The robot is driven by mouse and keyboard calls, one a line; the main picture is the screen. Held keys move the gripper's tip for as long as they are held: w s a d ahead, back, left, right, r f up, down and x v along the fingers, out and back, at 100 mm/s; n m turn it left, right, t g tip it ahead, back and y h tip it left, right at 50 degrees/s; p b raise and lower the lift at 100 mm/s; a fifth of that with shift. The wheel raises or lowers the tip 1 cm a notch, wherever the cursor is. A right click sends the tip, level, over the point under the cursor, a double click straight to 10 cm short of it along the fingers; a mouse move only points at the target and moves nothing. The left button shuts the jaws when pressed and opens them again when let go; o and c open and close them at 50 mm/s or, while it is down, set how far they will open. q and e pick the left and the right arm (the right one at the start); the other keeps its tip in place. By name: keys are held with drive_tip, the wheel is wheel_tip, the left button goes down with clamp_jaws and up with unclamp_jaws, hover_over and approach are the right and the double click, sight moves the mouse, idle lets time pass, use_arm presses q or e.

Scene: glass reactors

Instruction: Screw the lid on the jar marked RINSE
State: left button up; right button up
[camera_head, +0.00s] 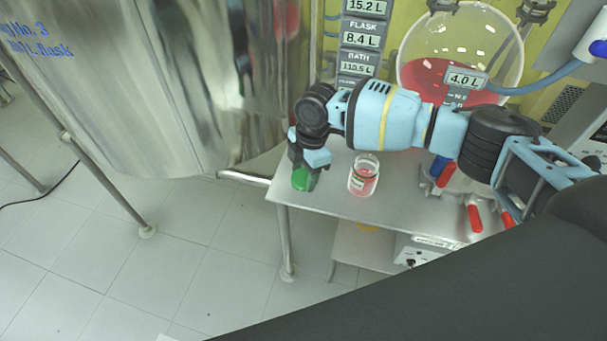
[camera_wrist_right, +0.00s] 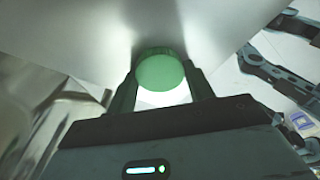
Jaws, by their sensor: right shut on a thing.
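A green lid (camera_head: 303,180) is held between the fingers of my right gripper (camera_head: 308,168), above or at the left end of the steel table; the head view does not settle its height. In the right wrist view the lid (camera_wrist_right: 160,72) sits between the two fingertips of my right gripper (camera_wrist_right: 160,85). An open glass jar (camera_head: 364,176) with pinkish-red contents and a label stands upright on the table, to the right of the lid. The label is too small to read. My left gripper is not in view.
A steel table (camera_head: 335,200) carries the jar. A large steel vessel (camera_head: 220,90) stands at the left. A round glass flask (camera_head: 460,50) with red liquid is behind my right arm. Red-handled parts (camera_head: 475,218) lie at the right. Displays (camera_head: 360,40) stand at the back.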

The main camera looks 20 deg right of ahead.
sight(301, 178)
drive_tip(key=shift+r, duration=0.1)
drive_tip(key=shift+r, duration=0.6)
wheel_tip(301, 178, up, 2)
drive_tip(key=shift+r, duration=0.15)
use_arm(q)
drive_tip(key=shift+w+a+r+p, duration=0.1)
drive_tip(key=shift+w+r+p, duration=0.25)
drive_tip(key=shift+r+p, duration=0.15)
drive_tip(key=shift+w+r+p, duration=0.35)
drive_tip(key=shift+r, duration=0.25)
use_arm(e)
drive_tip(key=s+d+r, duration=0.1)
drive_tip(key=s+d, duration=0.2)
drive_tip(key=s, duration=1.2)
drive_tip(key=shift+s+r, duration=0.15)
drive_tip(key=shift+s, duration=0.25)
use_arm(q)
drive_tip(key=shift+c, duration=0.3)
use_arm(e)
wheel_tip(301, 178, up, 9)
drive_tip(key=s+d+m+t+h, duration=0.1)
drive_tip(key=d+m+t, duration=0.1)
drive_tip(key=m, duration=1.8)
drive_tip(key=shift+d+f+h, duration=0.2)
drive_tip(key=shift+h, duration=0.2)
